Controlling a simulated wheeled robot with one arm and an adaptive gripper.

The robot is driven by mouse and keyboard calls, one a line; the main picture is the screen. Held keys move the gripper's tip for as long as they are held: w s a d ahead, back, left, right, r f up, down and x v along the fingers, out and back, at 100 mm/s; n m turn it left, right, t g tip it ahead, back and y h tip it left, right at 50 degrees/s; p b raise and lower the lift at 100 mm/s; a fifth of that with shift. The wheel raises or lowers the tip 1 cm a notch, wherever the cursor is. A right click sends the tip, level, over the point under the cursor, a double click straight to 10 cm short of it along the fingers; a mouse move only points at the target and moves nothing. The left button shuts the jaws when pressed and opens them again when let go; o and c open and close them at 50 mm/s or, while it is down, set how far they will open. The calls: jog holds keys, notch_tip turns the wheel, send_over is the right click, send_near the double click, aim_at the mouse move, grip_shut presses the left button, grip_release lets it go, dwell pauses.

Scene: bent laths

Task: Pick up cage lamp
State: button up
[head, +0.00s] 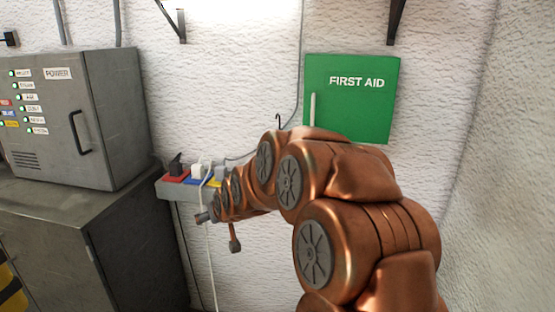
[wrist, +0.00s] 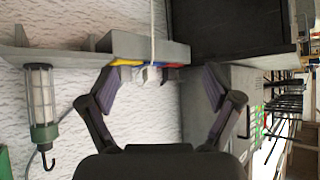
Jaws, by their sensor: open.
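The cage lamp (wrist: 39,105) is at the left of the wrist view, which looks upside down. It has a pale caged tube, a green end and a dark hook. Its tube end meets a grey ledge (wrist: 14,56). In the head view, a thin dark hook (head: 279,120) pokes up behind my arm, which hides what is below it. My gripper (wrist: 158,87) is open and empty, its fingers wide apart. The lamp is outside the fingers, to their left in the wrist view. In the head view, my arm reaches left, ending near the socket box.
A grey socket box (head: 176,189) with coloured sockets, plugs and a white cable is on the wall. A grey power box (head: 115,120) stands on a dark cabinet (head: 125,230) at left. A green first aid box (head: 350,80) hangs on the wall behind my arm.

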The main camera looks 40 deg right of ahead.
jog(key=w+d+r+m+t+h, duration=0.1)
jog(key=d+r+t+h, duration=0.15)
jog(key=d, duration=0.75)
jog(key=w+d+r+m+t+h, duration=0.1)
jog(key=w+d+r+m+h, duration=0.15)
jog(key=d, duration=0.65)
jog(key=w+d+r+m+t+h, duration=0.1)
jog(key=d+r+t+h, duration=0.15)
jog(key=d, duration=0.75)
jog(key=w+d+f+g+p, duration=0.1)
jog(key=w+d+p, duration=0.3)
jog(key=w, duration=0.1)
jog(key=shift+w+h, duration=0.4)
jog(key=shift+h, duration=0.05)
jog(key=shift+f, duration=0.1)
